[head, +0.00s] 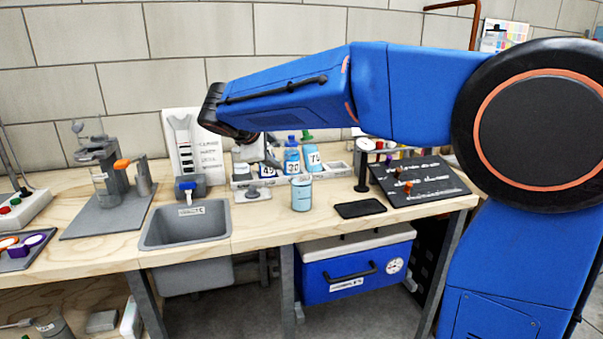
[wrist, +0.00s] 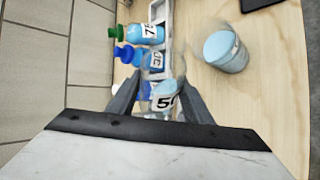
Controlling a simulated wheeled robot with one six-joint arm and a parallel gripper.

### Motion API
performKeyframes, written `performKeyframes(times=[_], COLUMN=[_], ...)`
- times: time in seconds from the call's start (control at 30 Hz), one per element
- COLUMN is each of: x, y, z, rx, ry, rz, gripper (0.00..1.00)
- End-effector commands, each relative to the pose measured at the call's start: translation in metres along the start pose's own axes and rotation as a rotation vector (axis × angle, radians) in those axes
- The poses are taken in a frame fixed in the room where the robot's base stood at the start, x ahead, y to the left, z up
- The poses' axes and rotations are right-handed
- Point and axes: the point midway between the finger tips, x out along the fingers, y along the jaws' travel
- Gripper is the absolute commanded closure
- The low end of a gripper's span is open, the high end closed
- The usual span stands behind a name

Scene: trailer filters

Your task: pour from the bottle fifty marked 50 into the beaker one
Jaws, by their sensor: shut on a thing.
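The bottle marked 50 (wrist: 166,98) is between my gripper's fingers (wrist: 152,98) in the wrist view, with light blue liquid and its label showing. My gripper is shut on it. In the head view my gripper (head: 262,150) is over the bottle rack, partly hidden by my arm, and the held bottle is hard to make out there. A beaker (head: 301,194) with light blue liquid stands upright on the bench in front of the rack. It also shows in the wrist view (wrist: 226,52), apart from the held bottle.
Bottles marked 30 (wrist: 150,60) and 75 (wrist: 146,33) stand beside the held bottle at the pale rack (wrist: 168,12). A grey sink (head: 185,224) is at left. A black pad (head: 360,209) and a dark sloped board (head: 420,181) are at right.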

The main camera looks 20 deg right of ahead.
Motion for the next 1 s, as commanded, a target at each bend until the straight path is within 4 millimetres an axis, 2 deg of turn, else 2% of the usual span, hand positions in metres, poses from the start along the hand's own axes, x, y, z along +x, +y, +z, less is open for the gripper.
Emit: performKeyframes(times=[1.0], x=[-0.0003], y=[0.0008], z=[-0.0002], rx=[0.048], ry=[0.033], rz=[0.020], gripper=[0.91])
